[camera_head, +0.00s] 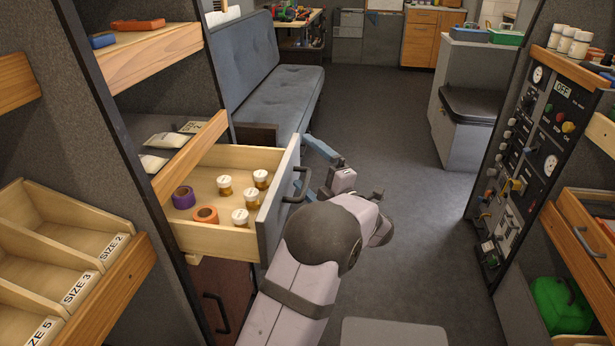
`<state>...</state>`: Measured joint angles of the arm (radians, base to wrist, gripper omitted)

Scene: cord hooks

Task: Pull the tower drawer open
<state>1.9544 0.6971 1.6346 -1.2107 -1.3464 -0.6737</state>
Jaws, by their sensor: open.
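The tower drawer (275,205) juts out of the dark shelf tower on the left, so its pale wooden inside shows. It holds several orange pill bottles with white caps (240,216), a purple tape roll (183,197) and an orange tape roll (205,214). Its grey front carries a dark bar handle (300,185). My gripper (314,170) is open beside the handle, on the outer side of the drawer front. Its blue-grey fingers are spread and point towards the front. I cannot tell whether they touch the handle. My arm hides part of the drawer front's near end.
Below the drawer is a dark red front with a black handle (217,312). Divided wooden bins (62,240) stand at the left. A blue couch (270,85) lies behind the drawer. A control panel (520,150) stands at the right. The grey floor between is clear.

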